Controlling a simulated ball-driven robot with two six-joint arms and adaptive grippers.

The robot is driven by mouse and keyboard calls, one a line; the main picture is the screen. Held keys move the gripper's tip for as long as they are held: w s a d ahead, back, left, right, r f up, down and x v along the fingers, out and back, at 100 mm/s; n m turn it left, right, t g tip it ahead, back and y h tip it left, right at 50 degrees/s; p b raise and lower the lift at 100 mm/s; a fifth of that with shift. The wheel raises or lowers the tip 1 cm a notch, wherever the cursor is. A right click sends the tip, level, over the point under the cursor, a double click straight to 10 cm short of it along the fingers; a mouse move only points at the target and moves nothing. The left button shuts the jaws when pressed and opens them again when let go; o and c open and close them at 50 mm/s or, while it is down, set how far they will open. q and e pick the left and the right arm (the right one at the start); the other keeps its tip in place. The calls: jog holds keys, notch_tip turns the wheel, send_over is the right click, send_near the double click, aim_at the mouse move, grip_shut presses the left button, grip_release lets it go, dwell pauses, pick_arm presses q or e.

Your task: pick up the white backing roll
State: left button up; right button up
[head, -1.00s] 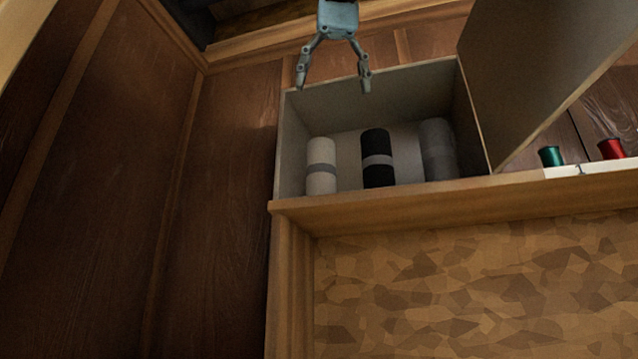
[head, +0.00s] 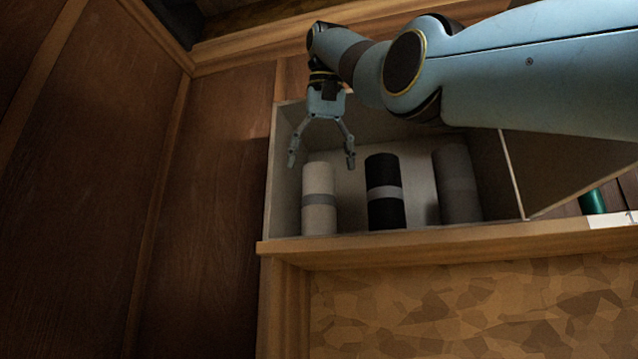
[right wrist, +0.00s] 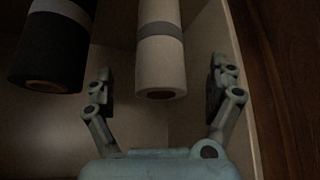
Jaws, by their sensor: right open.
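The white backing roll (head: 319,190), with a grey band round its middle, is the leftmost roll in an open box (head: 266,200). My right gripper (head: 322,163) is open and empty at the top end of this roll, its fingers spread to either side. In the right wrist view the white roll (right wrist: 161,55) lies ahead between the open fingers of the right gripper (right wrist: 160,90), without visible contact. My left gripper is not in view.
A wooden ledge (head: 440,243) runs along the front.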

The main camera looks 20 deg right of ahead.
aim_at(320, 186)
jog(key=shift+w+d, duration=0.1)
jog(key=shift+w, duration=0.3)
jog(key=p+x, duration=0.1)
jog(key=x, duration=0.4)
jog(key=shift+w+f, duration=0.1)
jog(key=shift+f, duration=0.1)
jog(key=shift+c, duration=0.4)
jog(key=shift+r, duration=0.1)
jog(key=shift+c, duration=1)
jog(key=c, duration=1.1)
jog(key=shift+c, duration=0.6)
jog(key=shift+r, duration=0.1)
